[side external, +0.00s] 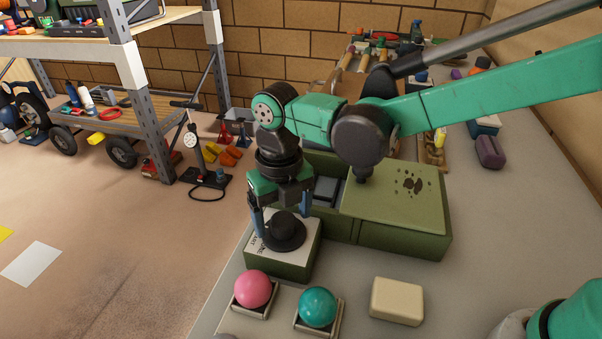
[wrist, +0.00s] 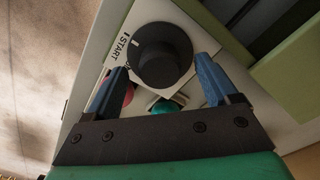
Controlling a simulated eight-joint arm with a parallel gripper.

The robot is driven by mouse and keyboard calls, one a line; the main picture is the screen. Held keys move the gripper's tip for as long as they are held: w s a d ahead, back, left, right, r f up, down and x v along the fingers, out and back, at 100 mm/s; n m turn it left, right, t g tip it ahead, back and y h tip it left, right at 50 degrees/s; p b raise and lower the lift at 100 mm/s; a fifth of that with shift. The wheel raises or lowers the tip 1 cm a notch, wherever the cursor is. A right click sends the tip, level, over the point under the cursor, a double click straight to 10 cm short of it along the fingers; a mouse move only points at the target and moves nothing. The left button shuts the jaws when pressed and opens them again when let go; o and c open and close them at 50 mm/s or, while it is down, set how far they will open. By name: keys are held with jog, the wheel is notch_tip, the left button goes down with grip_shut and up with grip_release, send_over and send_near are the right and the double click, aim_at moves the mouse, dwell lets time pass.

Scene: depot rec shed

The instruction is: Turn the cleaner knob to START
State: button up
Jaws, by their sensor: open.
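The cleaner knob (side external: 284,234) is a round black dial on the pale top plate of a green box (side external: 280,263) at the table's left edge. In the wrist view the knob (wrist: 163,58) shows from above, with the word START (wrist: 122,46) printed to its left. A small pale mark shows on the knob's left side; I cannot tell for sure that it is the pointer. My gripper (side external: 281,214) points down over the knob, its blue fingers open on either side of it. The wrist view shows the fingers apart, and whether they touch the knob is unclear.
A pink ball (side external: 252,288) and a teal ball (side external: 317,307) sit in holders in front of the box. A cream block (side external: 397,302) lies to their right. A larger green case (side external: 400,210) stands close behind on the right. Tools lie at the back.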

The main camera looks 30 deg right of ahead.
aim_at(286, 217)
jog(key=shift+r, duration=2.65)
jog(key=shift+d+r+m, duration=0.15)
jog(key=shift+d+m, duration=0.15)
jog(key=shift+m, duration=0.1)
jog(key=s+d+m+t, duration=0.2)
jog(key=d+m, duration=0.4)
jog(key=m, duration=0.5)
jog(key=s+d+r+m+t, duration=0.1)
jog(key=d+m, duration=0.4)
jog(key=m, duration=0.6)
jog(key=s+d+m+t, duration=0.3)
jog(key=d+m, duration=0.3)
jog(key=m, duration=0.5)
jog(key=shift+s+d+r+t, duration=0.3)
jog(key=shift+s+d+t, duration=0.05)
jog(key=shift+t, duration=0.05)
jog(key=shift+s+d+f+m, duration=0.2)
jog(key=shift+d+m, duration=0.1)
jog(key=shift+m, duration=0.8)
